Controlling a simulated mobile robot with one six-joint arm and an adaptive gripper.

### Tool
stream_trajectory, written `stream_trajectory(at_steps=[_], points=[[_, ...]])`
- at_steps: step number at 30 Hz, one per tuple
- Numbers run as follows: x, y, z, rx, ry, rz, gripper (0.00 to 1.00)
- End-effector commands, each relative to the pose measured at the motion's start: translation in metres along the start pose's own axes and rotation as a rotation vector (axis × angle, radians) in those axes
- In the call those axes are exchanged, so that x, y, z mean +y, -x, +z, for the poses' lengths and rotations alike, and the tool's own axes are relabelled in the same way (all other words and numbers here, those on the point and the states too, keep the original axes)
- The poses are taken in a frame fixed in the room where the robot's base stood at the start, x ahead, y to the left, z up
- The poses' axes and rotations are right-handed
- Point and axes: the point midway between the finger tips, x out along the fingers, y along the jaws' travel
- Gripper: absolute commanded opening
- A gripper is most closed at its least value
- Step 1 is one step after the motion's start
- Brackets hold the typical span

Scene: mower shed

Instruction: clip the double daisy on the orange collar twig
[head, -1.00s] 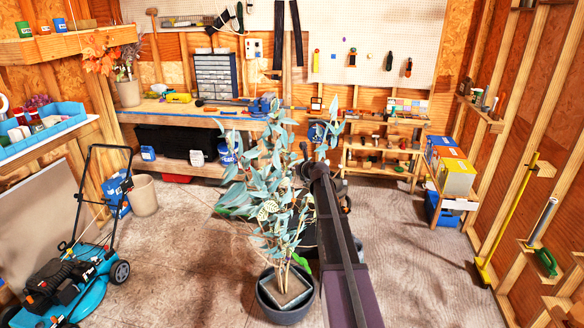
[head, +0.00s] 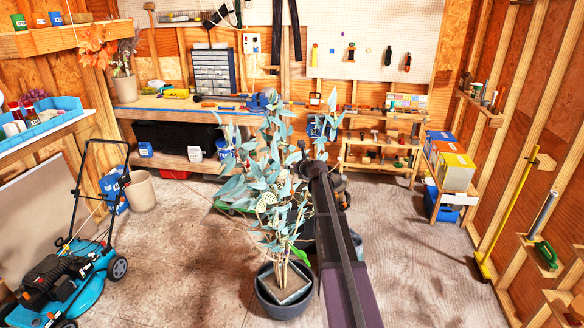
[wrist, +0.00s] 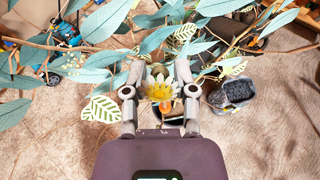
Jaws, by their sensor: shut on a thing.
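In the wrist view my gripper (wrist: 160,76) is shut on a daisy (wrist: 158,88) with pale petals and a yellow middle. A small orange part (wrist: 165,106) shows just below the flower; I cannot tell whether it is the clip or a twig collar. Twigs and blue-green leaves (wrist: 98,58) lie around and beyond the fingers. In the head view the leafy plant (head: 268,190) stands in a dark grey pot (head: 284,305). My arm reaches along its right side, and the daisy cannot be made out there. I cannot identify the orange collar twig for certain.
Cream-and-green patterned leaves (wrist: 101,109) hang close to the left finger. A grey container with dark filling (wrist: 233,93) shows below to the right. A blue mower (head: 65,275) stands at left, and a workbench (head: 180,107) at the back. Floor around the pot is mostly clear.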

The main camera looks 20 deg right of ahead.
Motion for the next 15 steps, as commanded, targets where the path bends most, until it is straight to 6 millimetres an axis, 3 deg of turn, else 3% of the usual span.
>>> stream_trajectory(at_steps=[15], points=[[0.001, -0.013, -0.030, 0.000, 0.000, 0.001, 0.09]])
